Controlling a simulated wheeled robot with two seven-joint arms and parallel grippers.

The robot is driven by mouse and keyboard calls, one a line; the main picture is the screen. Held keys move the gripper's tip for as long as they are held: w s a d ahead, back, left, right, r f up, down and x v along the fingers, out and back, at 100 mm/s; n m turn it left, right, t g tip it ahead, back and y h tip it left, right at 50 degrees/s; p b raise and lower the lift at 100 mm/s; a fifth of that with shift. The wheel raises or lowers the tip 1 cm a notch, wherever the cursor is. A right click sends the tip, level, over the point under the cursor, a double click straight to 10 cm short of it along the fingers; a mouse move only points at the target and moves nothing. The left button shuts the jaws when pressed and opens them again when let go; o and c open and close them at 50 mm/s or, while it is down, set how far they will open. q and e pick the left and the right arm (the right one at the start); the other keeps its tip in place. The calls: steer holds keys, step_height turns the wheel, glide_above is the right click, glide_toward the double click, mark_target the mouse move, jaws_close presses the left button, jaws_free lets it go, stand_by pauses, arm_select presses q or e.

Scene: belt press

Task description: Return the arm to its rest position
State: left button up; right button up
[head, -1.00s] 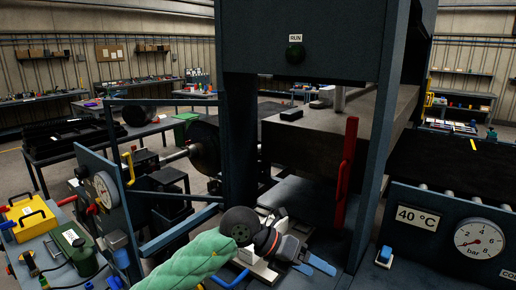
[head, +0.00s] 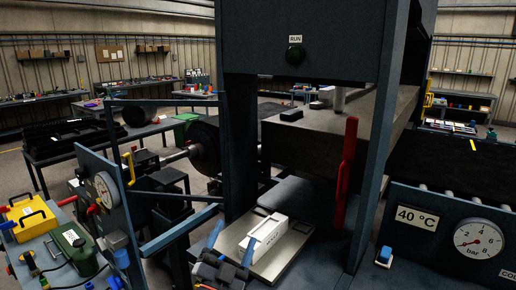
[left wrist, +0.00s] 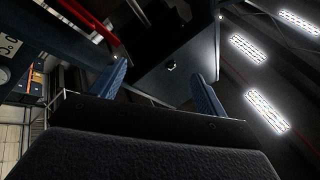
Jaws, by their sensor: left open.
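My left gripper (head: 232,248) is at the bottom centre of the head view, with its two blue fingers apart and nothing between them. It is in front of a white block-like case (head: 264,236) that lies on a pale flat plate (head: 292,246) at the foot of the press. In the left wrist view the two blue fingers (left wrist: 163,88) stand wide apart and point up toward the dark press and the ceiling lights. The rest of my left arm is out of the head view. My right gripper is not in view.
The dark press frame (head: 238,150) and a red upright handle (head: 345,172) stand close by. A gauge panel (head: 104,195) is on the left, and a panel marked 40 °C (head: 430,250) is on the right. A side table with yellow and green cases (head: 68,240) is at lower left.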

arm_select(q)
steer(key=s+a+f+n+g+y, duration=0.2)
steer(key=a+f+n+g+y, duration=0.3)
steer(key=f, duration=0.5)
steer(key=s+a+f+n+g+y, duration=0.25)
steer(key=a+f+n+y, duration=0.2)
steer(key=a+f, duration=0.4)
steer(key=s+a+f+n+g, duration=0.1)
steer(key=s+a+f+g, duration=0.1)
steer(key=s+f+g, duration=1.4)
steer(key=s+d+f+t+b, duration=0.1)
steer(key=s+f+t, duration=0.1)
steer(key=f, duration=1.2)
steer(key=s+f+t, duration=0.2)
steer(key=s+f, duration=0.1)
steer(key=f, duration=1)
steer(key=s+f, duration=0.4)
steer(key=f, duration=0.8)
steer(key=s+f, duration=0.4)
steer(key=f, duration=0.9)
steer(key=shift+d+f+g+h+b, duration=0.25)
steer(key=shift+d+g+h+b, duration=0.1)
steer(key=shift+g+h+b, duration=0.1)
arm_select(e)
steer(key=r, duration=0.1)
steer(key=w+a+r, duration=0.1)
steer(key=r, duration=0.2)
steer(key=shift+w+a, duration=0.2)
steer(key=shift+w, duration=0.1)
